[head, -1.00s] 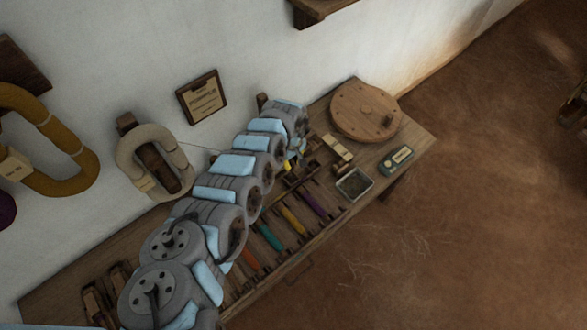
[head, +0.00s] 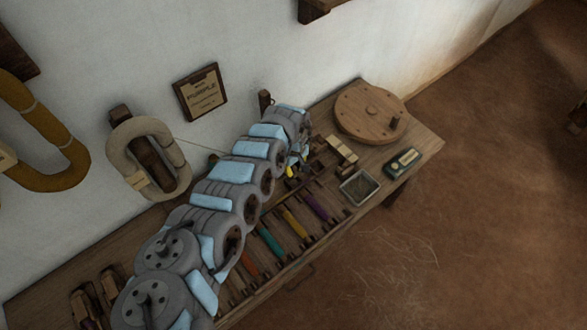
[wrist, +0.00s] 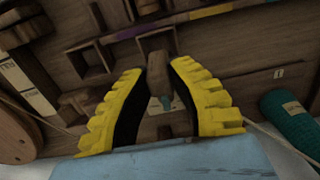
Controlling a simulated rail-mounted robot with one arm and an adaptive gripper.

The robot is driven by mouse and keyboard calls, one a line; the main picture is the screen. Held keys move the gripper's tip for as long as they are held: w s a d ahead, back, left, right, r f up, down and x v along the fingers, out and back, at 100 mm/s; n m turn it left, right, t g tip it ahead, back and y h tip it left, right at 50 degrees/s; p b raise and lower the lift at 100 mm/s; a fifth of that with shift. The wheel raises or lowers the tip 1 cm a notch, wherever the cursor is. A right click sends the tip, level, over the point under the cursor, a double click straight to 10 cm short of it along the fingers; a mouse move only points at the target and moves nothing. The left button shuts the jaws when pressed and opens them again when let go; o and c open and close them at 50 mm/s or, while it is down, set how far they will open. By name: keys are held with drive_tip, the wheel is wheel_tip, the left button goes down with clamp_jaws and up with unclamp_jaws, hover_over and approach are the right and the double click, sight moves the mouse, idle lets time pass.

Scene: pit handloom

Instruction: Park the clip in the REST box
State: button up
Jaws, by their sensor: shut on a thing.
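My gripper (wrist: 158,72) has yellow ribbed fingers with black inner pads. It is closed on a small brown wooden piece, which looks like the clip (wrist: 157,66), with a small teal bit near its lower end. In the head view my gripper (head: 293,169) is over the far part of the bench, and the clip is too small to make out there. I cannot read a REST label, so I cannot tell which cell is the REST box.
The wooden bench (head: 335,222) carries a round wheel (head: 365,110), a grey tray (head: 358,187), a labelled tin (head: 403,162) and a cream block (head: 341,149). Coloured bobbins, including a purple one (head: 317,208), lie along the front. A teal spool (wrist: 289,116) is at right in the wrist view.

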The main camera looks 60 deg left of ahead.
sight(294, 167)
drive_tip(key=shift+d+f+b, duration=0.1)
drive_tip(key=shift+f+b, duration=0.25)
drive_tip(key=shift+f, duration=1.85)
drive_tip(key=o, duration=1.3)
drive_tip(key=shift+c, duration=0.2)
wheel_tip(294, 167, up, 8)
drive_tip(key=p, duration=0.9)
